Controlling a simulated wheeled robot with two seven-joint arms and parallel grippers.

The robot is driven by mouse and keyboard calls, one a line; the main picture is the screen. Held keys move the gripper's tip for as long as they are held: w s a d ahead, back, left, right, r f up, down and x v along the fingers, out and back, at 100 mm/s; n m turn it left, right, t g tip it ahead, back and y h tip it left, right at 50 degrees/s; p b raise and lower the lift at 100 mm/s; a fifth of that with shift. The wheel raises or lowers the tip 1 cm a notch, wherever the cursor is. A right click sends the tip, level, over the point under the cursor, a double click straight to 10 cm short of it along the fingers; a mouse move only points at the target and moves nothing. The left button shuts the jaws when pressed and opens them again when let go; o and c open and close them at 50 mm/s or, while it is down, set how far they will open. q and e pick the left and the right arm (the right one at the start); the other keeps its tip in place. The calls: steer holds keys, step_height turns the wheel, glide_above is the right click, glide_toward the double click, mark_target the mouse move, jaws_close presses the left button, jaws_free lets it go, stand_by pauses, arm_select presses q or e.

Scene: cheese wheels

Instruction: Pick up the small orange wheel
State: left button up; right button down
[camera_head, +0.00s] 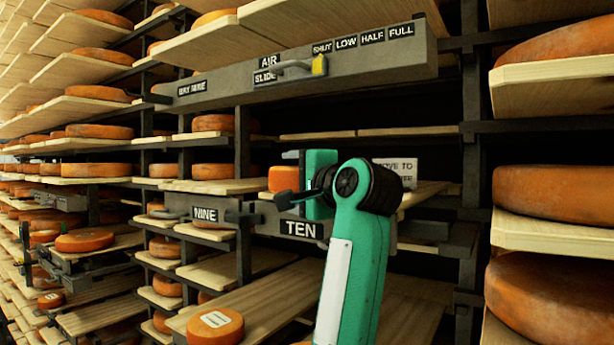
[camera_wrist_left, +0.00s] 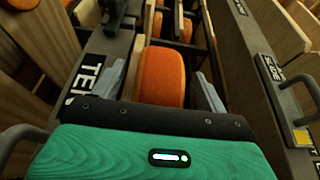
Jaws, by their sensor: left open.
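A small orange wheel (camera_head: 281,179) sits on a shelf above the TEN plate in the head view, partly hidden by my left gripper (camera_head: 289,180). In the left wrist view the orange wheel (camera_wrist_left: 162,78) lies straight ahead, between the two grey fingers of my left gripper (camera_wrist_left: 160,84). The fingers are open, with a gap showing on each side of the wheel. I cannot tell how far along the wheel's sides they reach. My right gripper is not in view.
The TEN drawer front (camera_head: 301,229) is just below my left gripper, and the NINE drawer front (camera_head: 205,214) is to its left. A grey beam with an AIR slide (camera_head: 290,68) hangs above. Large wheels on shelves (camera_head: 553,193) stand at the right. A labelled wheel (camera_head: 215,326) lies lower down.

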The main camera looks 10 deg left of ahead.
arm_select(q)
steer(key=c, duration=1.4)
steer(key=shift+r, duration=0.15)
jaws_close()
steer(key=shift+r, duration=0.15)
